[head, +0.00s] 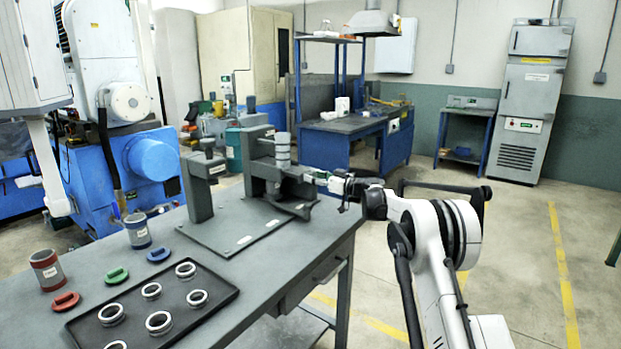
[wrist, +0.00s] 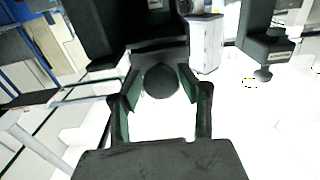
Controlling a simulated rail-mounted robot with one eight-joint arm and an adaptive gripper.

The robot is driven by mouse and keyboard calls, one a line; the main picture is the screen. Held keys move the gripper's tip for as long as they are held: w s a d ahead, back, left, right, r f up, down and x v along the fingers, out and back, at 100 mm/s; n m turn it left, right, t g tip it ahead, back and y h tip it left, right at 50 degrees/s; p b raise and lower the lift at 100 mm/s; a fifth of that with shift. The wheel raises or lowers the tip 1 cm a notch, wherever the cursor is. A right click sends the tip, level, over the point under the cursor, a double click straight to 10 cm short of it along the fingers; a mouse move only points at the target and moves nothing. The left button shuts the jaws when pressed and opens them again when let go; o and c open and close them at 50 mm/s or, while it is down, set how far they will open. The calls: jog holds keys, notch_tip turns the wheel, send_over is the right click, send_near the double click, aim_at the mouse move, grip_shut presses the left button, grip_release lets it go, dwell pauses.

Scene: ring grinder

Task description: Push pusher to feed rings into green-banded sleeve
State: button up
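In the head view a dark fixture (head: 257,165) stands on a base plate at the far end of the grey table. A stack of pale rings (head: 282,152) stands upright in it. My gripper (head: 318,178) reaches the fixture from the right, low beside the stack. In the wrist view my gripper's fingers (wrist: 160,84) lie on both sides of a dark round knob (wrist: 162,82), apparently the pusher's end, and seem to touch it. Green shows on the inner faces of the fingers. I cannot make out the green-banded sleeve; the fixture's inside is hidden.
A red-banded sleeve (head: 47,270) and a blue-banded sleeve (head: 137,230) stand on the table's left. Red (head: 65,301), green (head: 117,275) and blue (head: 159,254) caps lie nearby. A black tray (head: 172,285) holds several rings. An upright post (head: 201,185) stands left of the fixture.

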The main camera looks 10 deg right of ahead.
jog(key=shift+o, duration=0.8)
jog(key=shift+s, duration=0.1)
jog(key=v, duration=0.5)
jog(key=shift+b, duration=0.4)
jog(key=shift+a, duration=0.1)
